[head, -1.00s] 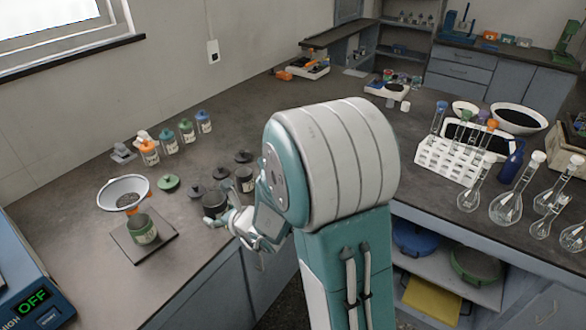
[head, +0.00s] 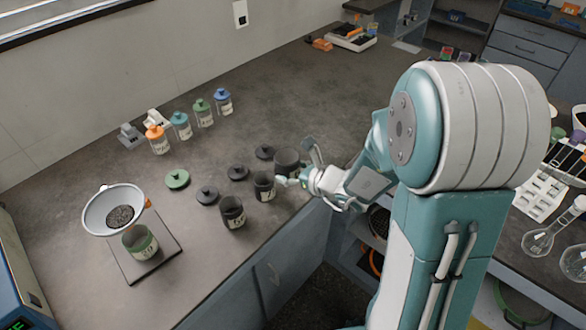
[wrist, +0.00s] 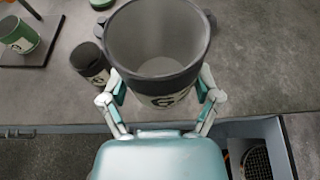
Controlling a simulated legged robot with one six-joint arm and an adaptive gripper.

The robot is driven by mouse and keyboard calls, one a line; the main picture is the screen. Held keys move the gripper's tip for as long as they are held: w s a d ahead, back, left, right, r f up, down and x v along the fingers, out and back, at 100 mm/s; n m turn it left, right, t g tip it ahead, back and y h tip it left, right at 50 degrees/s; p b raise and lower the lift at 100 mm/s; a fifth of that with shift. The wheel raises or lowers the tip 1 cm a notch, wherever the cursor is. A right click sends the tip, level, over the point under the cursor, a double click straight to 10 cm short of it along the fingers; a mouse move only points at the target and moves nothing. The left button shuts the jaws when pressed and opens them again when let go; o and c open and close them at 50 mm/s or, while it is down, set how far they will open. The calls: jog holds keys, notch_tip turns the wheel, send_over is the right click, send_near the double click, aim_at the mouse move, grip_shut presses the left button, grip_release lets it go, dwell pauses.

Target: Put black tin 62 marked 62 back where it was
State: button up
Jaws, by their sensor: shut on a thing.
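My gripper (head: 291,179) is shut on a black open-topped tin (head: 287,163), the rearmost of the black tins in the head view. In the wrist view the tin (wrist: 158,80) stands upright between the fingers, its inside grey. Its pale label is partly cut off, and I cannot read the number. I cannot tell whether its base touches the bench. A second black tin (head: 264,186) stands just left of it, and a third (head: 232,212) stands nearer the front edge. One black tin (wrist: 90,62) shows at left in the wrist view.
Black lids (head: 238,172) lie behind the tins, with a green lid (head: 177,179) further left. Several coloured-lid jars (head: 181,126) stand behind.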

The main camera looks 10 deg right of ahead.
jog(key=shift+w+a+f, duration=0.1)
jog(key=shift+f, duration=0.05)
jog(key=w+d+f, duration=0.1)
jog(key=w+f, duration=0.1)
jog(key=w, duration=0.2)
jog(key=w+d+f, duration=0.1)
jog(key=w+f, duration=0.2)
jog(key=w+d+f, duration=0.1)
jog(key=w+f, duration=0.2)
jog(key=w, duration=0.1)
jog(key=shift+w+d+f, duration=0.25)
jog(key=shift+w+d, duration=0.1)
jog(key=shift+d, duration=0.05)
jog(key=shift+w+d+f, duration=0.15)
jog(key=shift+w+f, duration=0.45)
jog(key=shift+f, duration=1.5)
jog(key=shift+f, duration=0.1)
jog(key=o, duration=1)
jog(key=shift+c, duration=0.2)
